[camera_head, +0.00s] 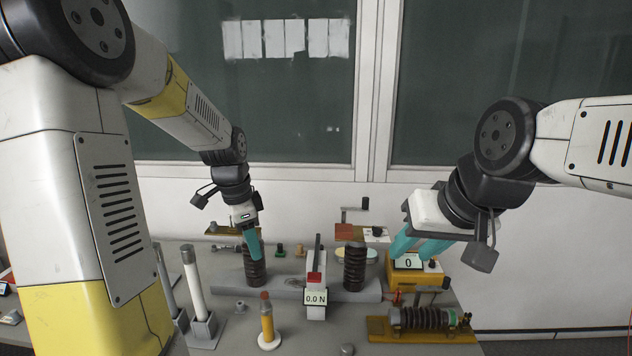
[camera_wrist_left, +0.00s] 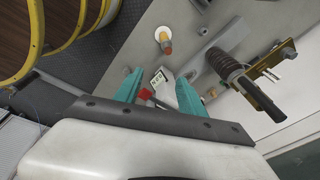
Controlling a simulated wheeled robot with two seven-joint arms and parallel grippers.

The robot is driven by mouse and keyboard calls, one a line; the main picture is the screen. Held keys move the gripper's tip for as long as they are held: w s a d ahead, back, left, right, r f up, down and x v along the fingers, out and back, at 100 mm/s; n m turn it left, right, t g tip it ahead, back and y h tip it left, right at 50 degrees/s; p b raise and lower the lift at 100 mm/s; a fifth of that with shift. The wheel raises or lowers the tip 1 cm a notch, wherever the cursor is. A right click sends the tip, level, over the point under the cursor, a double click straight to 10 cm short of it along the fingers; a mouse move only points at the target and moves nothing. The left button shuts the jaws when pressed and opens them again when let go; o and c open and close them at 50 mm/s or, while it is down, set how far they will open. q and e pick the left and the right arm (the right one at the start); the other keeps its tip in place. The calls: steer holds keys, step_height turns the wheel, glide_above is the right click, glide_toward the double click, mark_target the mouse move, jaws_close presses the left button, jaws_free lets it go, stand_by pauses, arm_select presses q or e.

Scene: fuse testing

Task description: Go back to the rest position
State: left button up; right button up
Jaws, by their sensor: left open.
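My left gripper (camera_head: 254,248) hangs in front of the dark ribbed cylinder standing left of the force gauge in the head view. In the left wrist view my left gripper (camera_wrist_left: 158,92) has its teal fingers well apart, with nothing held between them. My right gripper (camera_head: 415,247) has its two teal fingers apart, above and beside the yellow meter box (camera_head: 413,276) that reads 0. I see nothing held in it. Its fingertips partly overlap the box, so contact cannot be told.
A force gauge (camera_head: 316,298) reading 0.0 N stands mid-table. Dark ribbed cylinders (camera_head: 354,268) stand beside it. A coil on a wooden board (camera_head: 420,328) is at right. An orange post on a white base (camera_head: 267,322) is in front. White rods (camera_head: 194,285) stand at left.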

arm_select(q)
steer(key=s+d+r+n+t, duration=0.1)
steer(key=s+r+n+t, duration=0.1)
steer(key=s+r+n, duration=0.4)
steer(key=s+d+r+n+t+h, duration=0.1)
steer(key=s+r+n, duration=0.5)
steer(key=s, duration=0.7)
steer(key=shift+d+t, duration=0.3)
steer(key=shift+t, duration=0.4)
